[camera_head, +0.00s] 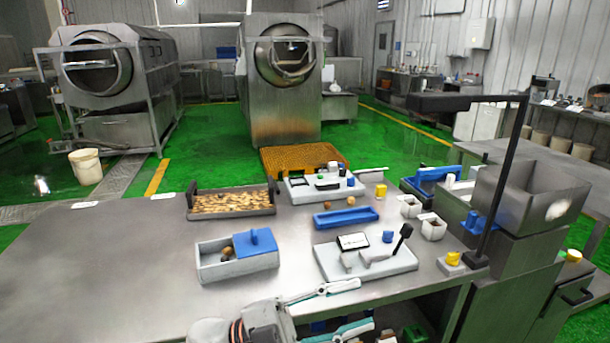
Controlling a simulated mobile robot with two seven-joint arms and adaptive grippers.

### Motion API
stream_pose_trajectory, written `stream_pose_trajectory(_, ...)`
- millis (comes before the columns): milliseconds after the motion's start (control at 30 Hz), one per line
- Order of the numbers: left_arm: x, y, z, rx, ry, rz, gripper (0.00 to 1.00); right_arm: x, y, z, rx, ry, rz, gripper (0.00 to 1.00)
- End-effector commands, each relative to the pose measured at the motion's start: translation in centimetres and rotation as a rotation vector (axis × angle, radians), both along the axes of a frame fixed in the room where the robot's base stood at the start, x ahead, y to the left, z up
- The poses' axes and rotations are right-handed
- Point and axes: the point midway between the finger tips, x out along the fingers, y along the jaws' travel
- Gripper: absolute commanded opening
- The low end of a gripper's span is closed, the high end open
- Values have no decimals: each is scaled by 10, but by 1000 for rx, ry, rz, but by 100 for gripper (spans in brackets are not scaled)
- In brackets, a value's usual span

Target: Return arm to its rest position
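My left gripper (345,309) shows at the bottom middle, in front of the near edge of the steel table (110,265). Its two light fingers with teal edges are spread apart, and I see nothing held between them. Its wrist, grey with dark and red bands, enters at the bottom edge left of the fingers. The rest of that arm is out of the picture. My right arm and gripper do not show.
On the table are a nut-filled tray (232,213), a grey box with a blue lid (255,242), a blue tray (345,217) and a white board with tools (395,262). A black post (505,180) and steel bins stand right. The table's left part is clear. Drums stand behind.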

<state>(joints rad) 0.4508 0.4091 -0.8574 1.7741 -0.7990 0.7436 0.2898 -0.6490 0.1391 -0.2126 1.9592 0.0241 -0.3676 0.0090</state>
Motion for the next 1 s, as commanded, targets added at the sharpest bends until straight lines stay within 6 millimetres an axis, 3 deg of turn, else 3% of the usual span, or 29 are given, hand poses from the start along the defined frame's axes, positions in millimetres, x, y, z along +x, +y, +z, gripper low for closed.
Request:
stream_pose_trajectory(167,36,32,-32,-117,220,278,36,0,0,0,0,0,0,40)
stream_pose_trajectory(267,53,60,-66,-142,355,440,36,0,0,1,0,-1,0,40)
stream_pose_trajectory(467,58,129,-165,-113,652,750,36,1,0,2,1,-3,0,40)
stream_pose_trajectory(567,41,166,-222,-64,803,886,36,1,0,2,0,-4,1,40)
stream_pose_trajectory(733,-10,220,-309,48,1033,1064,36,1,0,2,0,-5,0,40)
stream_pose_trajectory(900,-63,257,-364,146,1194,1167,36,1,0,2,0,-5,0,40)
stream_pose_trajectory(1000,-82,268,-380,181,1246,1196,36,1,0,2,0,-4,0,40)
